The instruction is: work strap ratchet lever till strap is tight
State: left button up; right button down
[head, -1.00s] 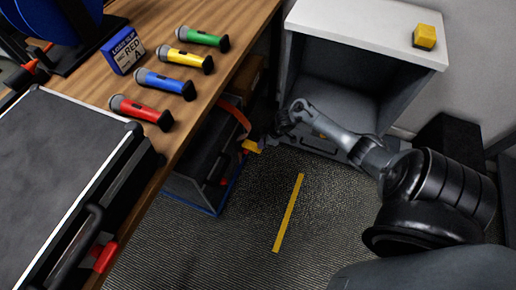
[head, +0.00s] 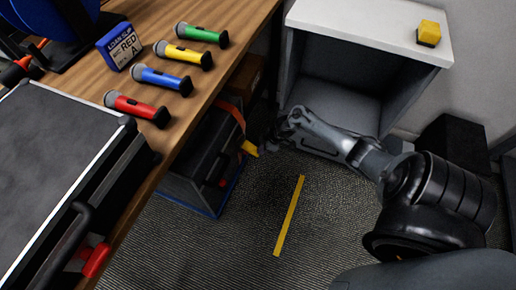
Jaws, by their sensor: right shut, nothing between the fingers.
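An orange strap (head: 233,113) runs over the dark case (head: 200,160) that stands on a blue-edged base under the table. A yellow piece (head: 250,148), which looks like the ratchet lever, sticks out from the case's right side. My right gripper (head: 268,147) is shut and empty, just to the right of the yellow piece. Its fingertips are dark and small, and I cannot tell whether they touch it. The ratchet body is too small and shaded to make out. My left gripper is not in view.
The wooden table (head: 215,95) above carries red, blue, yellow and green microphones, a blue label box (head: 120,46) and a large black case (head: 50,170). A white open cabinet (head: 345,35) stands behind my right arm. Carpet around the yellow floor strip (head: 289,215) is clear.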

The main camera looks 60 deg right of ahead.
jog(key=s, duration=0.1)
jog(key=s+d+p, duration=0.1)
jog(key=s+r+p, duration=0.1)
jog(key=shift+d, duration=0.25)
jog(key=shift+w+p, duration=0.1)
jog(key=shift+p, duration=0.2)
jog(key=p+v, duration=0.7)
jog(key=v, duration=0.3)
jog(key=shift+r, duration=0.35)
jog(key=shift+d, duration=0.1)
